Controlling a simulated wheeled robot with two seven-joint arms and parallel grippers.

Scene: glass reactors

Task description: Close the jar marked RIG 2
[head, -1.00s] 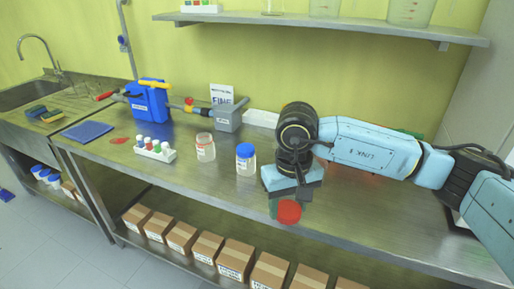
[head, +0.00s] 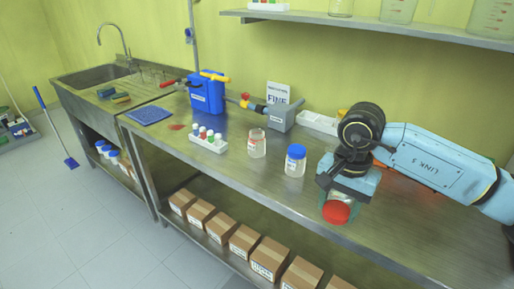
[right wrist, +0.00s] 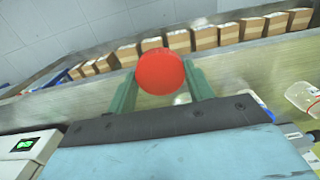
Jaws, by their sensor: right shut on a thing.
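My right gripper (head: 338,203) is shut on a round red lid (head: 337,212), held over the front of the bench, right of the jars. In the right wrist view the red lid (right wrist: 160,72) sits between the two green fingers (right wrist: 160,90); whether anything is under it is hidden. An uncapped-looking clear jar (head: 257,147) with an orange-red label stands on the bench. A jar with a blue lid (head: 295,162) stands to its right. Their markings are too small to read, so I cannot tell which is RIG 2. My left gripper is not in view.
A white rack of coloured-cap tubes (head: 208,143) stands left of the jars. Behind are a blue container (head: 207,93), a grey box (head: 285,115) and a white tray (head: 318,123). A shelf (head: 370,33) overhangs the back. Bare steel bench (head: 250,185) lies in front of the jars.

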